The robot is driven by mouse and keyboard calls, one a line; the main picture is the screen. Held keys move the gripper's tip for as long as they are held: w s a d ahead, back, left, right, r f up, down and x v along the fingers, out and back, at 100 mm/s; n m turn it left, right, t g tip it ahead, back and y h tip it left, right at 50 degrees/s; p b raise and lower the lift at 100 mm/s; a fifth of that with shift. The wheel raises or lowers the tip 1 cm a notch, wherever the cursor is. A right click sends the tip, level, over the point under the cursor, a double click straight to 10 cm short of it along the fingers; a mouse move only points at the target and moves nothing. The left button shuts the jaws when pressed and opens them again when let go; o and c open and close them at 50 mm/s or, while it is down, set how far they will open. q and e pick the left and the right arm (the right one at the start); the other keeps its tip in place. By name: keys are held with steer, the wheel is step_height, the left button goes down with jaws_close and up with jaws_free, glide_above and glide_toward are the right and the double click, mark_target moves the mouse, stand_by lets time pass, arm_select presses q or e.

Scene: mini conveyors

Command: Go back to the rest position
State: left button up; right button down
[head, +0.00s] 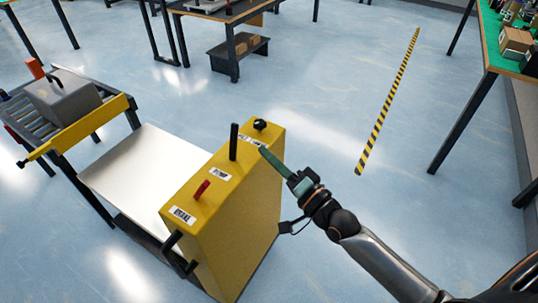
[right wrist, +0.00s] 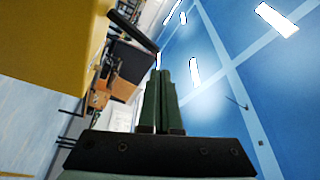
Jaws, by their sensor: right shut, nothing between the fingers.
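My right gripper (head: 268,155) is shut and empty in the head view. Its green fingers point up and left, close to the right side of the yellow control box (head: 235,190). I cannot tell whether they touch it. In the right wrist view the two green fingers (right wrist: 161,85) lie together with nothing between them. My left gripper is in neither view.
The box top has a red lever (head: 202,190), a black lever (head: 234,142) and a black knob (head: 260,124). A white platform (head: 140,170) joins a roller conveyor carrying a grey bin (head: 62,98). A green-topped table (head: 492,50) stands right.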

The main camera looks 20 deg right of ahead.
stand_by(0.3)
arm_select(q)
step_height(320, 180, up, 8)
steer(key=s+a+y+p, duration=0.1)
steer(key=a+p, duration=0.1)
steer(key=p, duration=0.8)
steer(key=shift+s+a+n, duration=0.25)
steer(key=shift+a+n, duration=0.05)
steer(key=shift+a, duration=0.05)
arm_select(e)
steer(key=s+f+n+g+h, duration=0.4)
steer(key=s+f+n+g, duration=0.5)
steer(key=s+f, duration=0.7)
steer(key=s+n, duration=0.2)
steer(key=s, duration=0.2)
steer(key=shift+a+h, duration=0.3)
steer(key=shift+a, duration=0.1)
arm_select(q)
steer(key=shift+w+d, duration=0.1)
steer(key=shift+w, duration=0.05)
